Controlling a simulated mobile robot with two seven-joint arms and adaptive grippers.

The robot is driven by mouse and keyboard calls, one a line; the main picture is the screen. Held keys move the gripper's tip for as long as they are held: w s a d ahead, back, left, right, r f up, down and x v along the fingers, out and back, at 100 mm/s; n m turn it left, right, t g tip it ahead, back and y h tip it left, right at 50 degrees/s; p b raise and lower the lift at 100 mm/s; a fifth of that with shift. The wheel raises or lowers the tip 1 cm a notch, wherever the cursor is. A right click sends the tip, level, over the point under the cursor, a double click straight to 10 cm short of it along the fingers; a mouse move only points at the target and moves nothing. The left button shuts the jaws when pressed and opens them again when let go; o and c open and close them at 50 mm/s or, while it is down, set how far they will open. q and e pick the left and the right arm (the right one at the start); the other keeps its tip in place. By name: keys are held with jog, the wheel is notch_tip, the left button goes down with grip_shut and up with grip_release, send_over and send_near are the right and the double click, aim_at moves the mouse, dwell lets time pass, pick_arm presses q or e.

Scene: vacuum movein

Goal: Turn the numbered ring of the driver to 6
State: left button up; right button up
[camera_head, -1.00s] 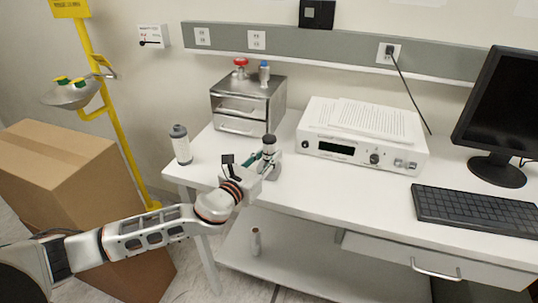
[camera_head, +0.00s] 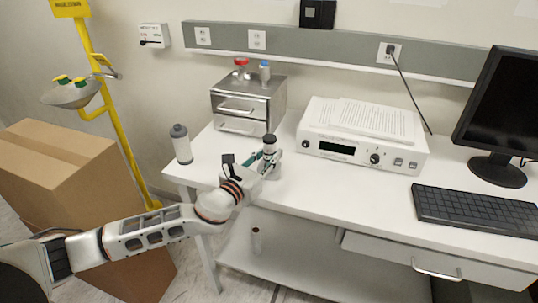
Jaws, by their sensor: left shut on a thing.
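The driver (camera_head: 269,146) looks to be the small upright device with a black top and pale body on the white bench. It stands in front of the steel drawer box. My left gripper (camera_head: 268,164) reaches it from the left and is shut on it around its middle. The gripper and wrist hide part of its lower body. A numbered ring and its digits are too small to make out. My right gripper does not show.
A grey-lidded bottle (camera_head: 181,144) stands left on the bench (camera_head: 330,195). The steel drawer box (camera_head: 248,105) is behind, and a white instrument (camera_head: 362,140) with papers is to the right. A keyboard (camera_head: 474,210) and monitor are farther right. A cardboard box (camera_head: 70,170) stands left.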

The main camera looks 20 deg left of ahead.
pick_arm(q)
jog(key=o, duration=1.1)
jog(key=shift+s+a, duration=0.1)
jog(key=shift+s, duration=0.4)
jog(key=v, duration=1.1)
